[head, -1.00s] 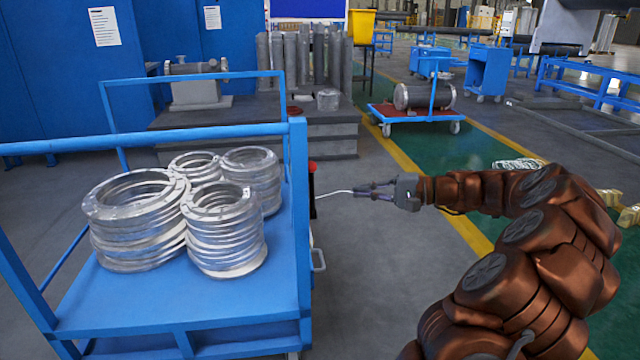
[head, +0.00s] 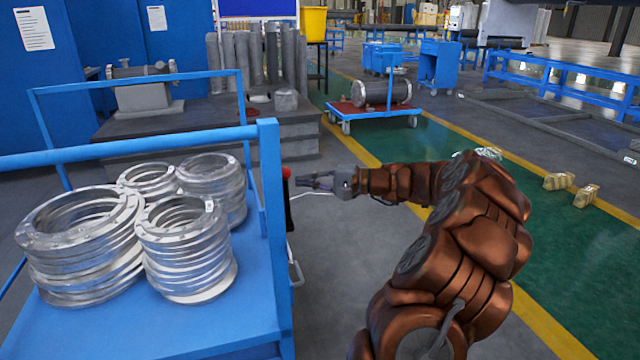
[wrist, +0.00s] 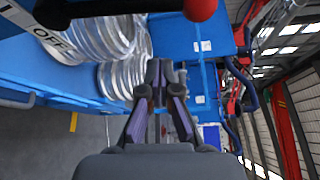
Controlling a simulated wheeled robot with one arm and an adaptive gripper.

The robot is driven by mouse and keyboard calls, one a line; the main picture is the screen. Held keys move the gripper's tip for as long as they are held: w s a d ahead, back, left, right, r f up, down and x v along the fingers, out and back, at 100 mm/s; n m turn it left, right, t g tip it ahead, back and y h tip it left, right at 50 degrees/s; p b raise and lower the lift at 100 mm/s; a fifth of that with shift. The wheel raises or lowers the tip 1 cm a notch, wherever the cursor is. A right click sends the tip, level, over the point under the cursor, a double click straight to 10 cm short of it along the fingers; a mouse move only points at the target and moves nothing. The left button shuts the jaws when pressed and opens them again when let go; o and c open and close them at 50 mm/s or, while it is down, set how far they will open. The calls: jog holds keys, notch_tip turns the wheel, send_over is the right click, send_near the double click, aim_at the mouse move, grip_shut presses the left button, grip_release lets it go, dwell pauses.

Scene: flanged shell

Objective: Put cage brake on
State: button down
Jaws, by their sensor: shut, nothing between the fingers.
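The blue cage trolley (head: 190,335) stands at the left in the head view, with metal rings stacked on its deck. Its brake lever is a dark upright bar with a red knob (head: 286,172) at the trolley's right corner post. In the wrist view the red knob (wrist: 201,8) and black lever (wrist: 120,8) cross the top, and a label reading "OFF" (wrist: 52,40) lies at the upper left. My gripper (head: 306,182) is shut and empty, just right of the lever in the head view. Its closed fingers (wrist: 160,75) point below the knob in the wrist view; contact is not visible.
Several flanged ring stacks (head: 185,240) sit on the trolley. A red-decked trolley (head: 372,110) with a cylinder stands behind. Small yellowish blocks (head: 572,190) lie on the floor at right. The floor beside the trolley is clear.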

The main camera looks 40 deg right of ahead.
aim_at(286, 194)
jog(key=shift+s+a+r+b, duration=0.1)
jog(key=shift+s+a+b, duration=0.1)
jog(key=shift+a, duration=0.5)
jog(key=shift+s+a+r+b, duration=0.1)
jog(key=shift+a+b, duration=0.15)
jog(key=shift+a, duration=0.45)
jog(key=shift+s+a+b, duration=0.1)
jog(key=shift+a+b, duration=0.1)
jog(key=shift+a, duration=0.5)
jog(key=shift+s+a+b, duration=0.1)
jog(key=shift+a+b, duration=0.05)
jog(key=shift+b, duration=0.45)
